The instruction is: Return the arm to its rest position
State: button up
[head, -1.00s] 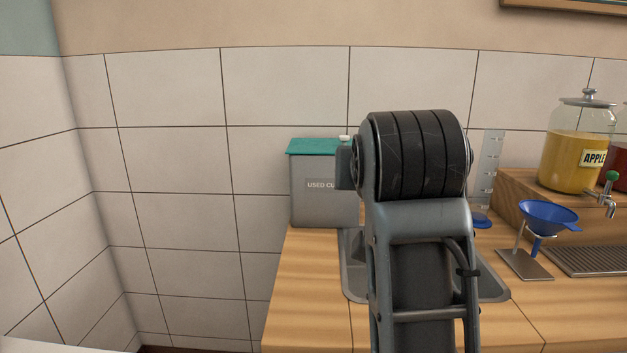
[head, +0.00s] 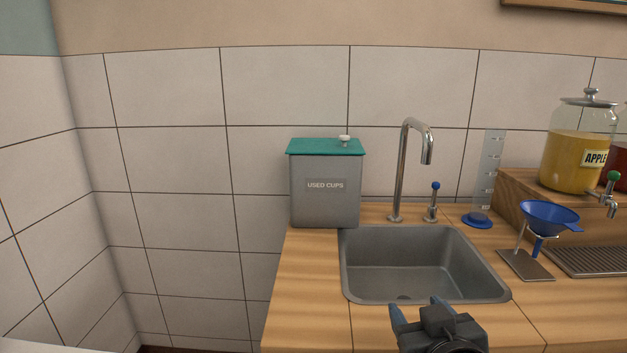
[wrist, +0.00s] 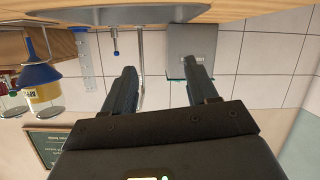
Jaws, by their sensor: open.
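My gripper (head: 418,314) shows at the bottom of the head view, low in front of the sink's front edge. In the wrist view my gripper (wrist: 163,82) has its two fingers spread apart with nothing between them. That view is upside down, and the fingers point toward the tiled wall. The rest of my arm is mostly below the head view's lower edge.
A sink (head: 420,262) with a tap (head: 402,170) is set in the wooden counter (head: 305,285). A used-cups bin (head: 325,200) stands left of it. A measuring cylinder (head: 489,175), a blue funnel (head: 548,215) on a stand and an apple jar (head: 575,160) are at right.

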jog(key=s+d+f, duration=0.2)
jog(key=s+f, duration=0.2)
jog(key=s, duration=0.3)
jog(key=s+d+f+y, duration=0.1)
jog(key=s+d+f, duration=0.15)
jog(key=s, duration=0.45)
jog(key=s+d+f, duration=0.1)
jog(key=s+f, duration=0.3)
jog(key=s, duration=0.2)
jog(key=s+r+m, duration=0.1)
jog(key=s+r, duration=0.1)
jog(key=s, duration=0.8)
jog(key=s+r, duration=0.2)
jog(key=s, duration=0.8)
jog(key=shift+d+r+m+h, duration=0.3)
jog(key=shift+d+m+h, duration=0.05)
jog(key=shift+m+h, duration=0.05)
jog(key=shift+s, duration=0.1)
